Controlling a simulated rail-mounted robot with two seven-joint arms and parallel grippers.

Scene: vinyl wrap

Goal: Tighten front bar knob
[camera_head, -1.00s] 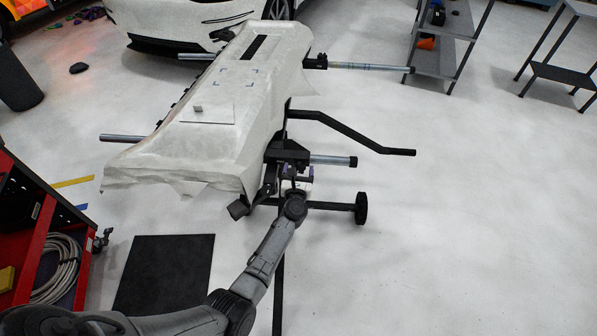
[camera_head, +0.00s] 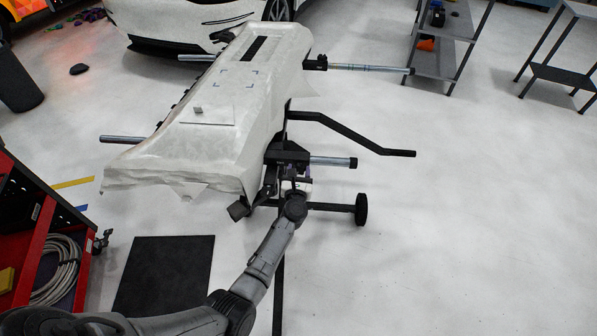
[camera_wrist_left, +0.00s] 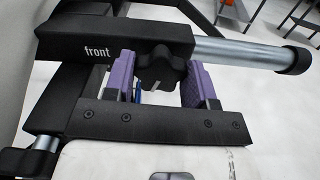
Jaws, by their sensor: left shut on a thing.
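The front bar (camera_head: 331,161) sticks out to the right from the near end of the covered stand. In the left wrist view its silver tube (camera_wrist_left: 240,53) comes out of a black sleeve marked "front" (camera_wrist_left: 97,50). A black lobed knob (camera_wrist_left: 165,70) sits at the sleeve's lower side. My left gripper (camera_wrist_left: 160,78) has its purple fingers on either side of the knob and is shut on it. In the head view my left gripper (camera_head: 297,182) is at the sleeve, and the knob is too hidden there to make out. My right gripper is not in view.
A white-wrapped panel (camera_head: 222,105) lies over the stand. A second bar (camera_head: 365,67) sticks out at the far end, and a bent black handle (camera_head: 350,135) lies between. A wheel (camera_head: 361,208) is near my gripper. A red cart (camera_head: 35,245) stands at left.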

